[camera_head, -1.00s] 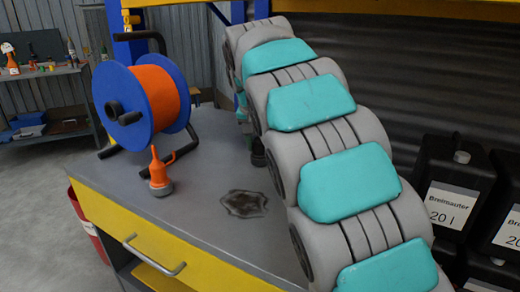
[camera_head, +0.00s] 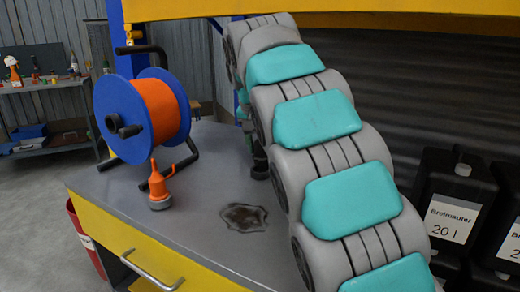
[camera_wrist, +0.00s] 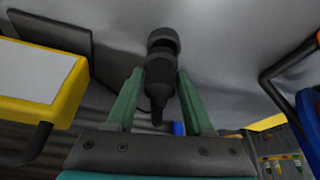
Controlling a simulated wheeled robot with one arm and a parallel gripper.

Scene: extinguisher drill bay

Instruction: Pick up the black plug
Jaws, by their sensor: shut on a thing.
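The black plug (camera_wrist: 160,80) is between the two green fingers of my gripper (camera_wrist: 162,86) in the wrist view. The fingers are shut on its sides, and its round dark head sticks out beyond their tips. In the head view a small part of the black plug (camera_head: 260,163) shows beside my arm, over the grey bench top (camera_head: 195,225). My arm hides most of the gripper there. I cannot tell whether the plug touches the bench. An orange plug (camera_head: 159,188) stands on the bench in front of the cable reel.
A blue and orange cable reel (camera_head: 150,112) on a black frame stands at the bench's back left. A dark stain (camera_head: 244,217) marks the bench. Black canisters (camera_head: 455,215) stand at right. A yellow beam (camera_head: 330,18) crosses above.

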